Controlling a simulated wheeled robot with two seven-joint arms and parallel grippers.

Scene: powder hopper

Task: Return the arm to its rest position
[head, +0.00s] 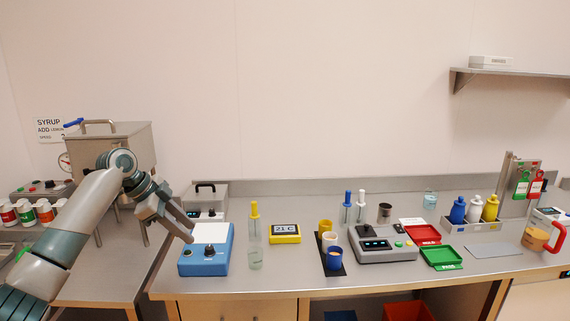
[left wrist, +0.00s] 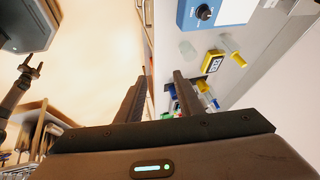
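My left arm reaches in from the left in the head view. Its gripper (head: 184,228) points down and right, just left of and close to the blue box with a white top (head: 207,250). In the left wrist view, the two dark fingers of my left gripper (left wrist: 158,90) stand apart with nothing between them. The blue box (left wrist: 203,12) shows at the top of that view, away from the fingers. A small dark pronged part at the left of the wrist view may be my right gripper; it is too small to judge.
A steel hopper (head: 112,143) stands behind my left arm. The bench holds a glass vial (head: 255,258), a yellow display (head: 285,234), a scale (head: 375,246), green tray (head: 441,257) and several bottles. A wall shelf (head: 515,72) is at upper right. Open air lies above the bench's middle.

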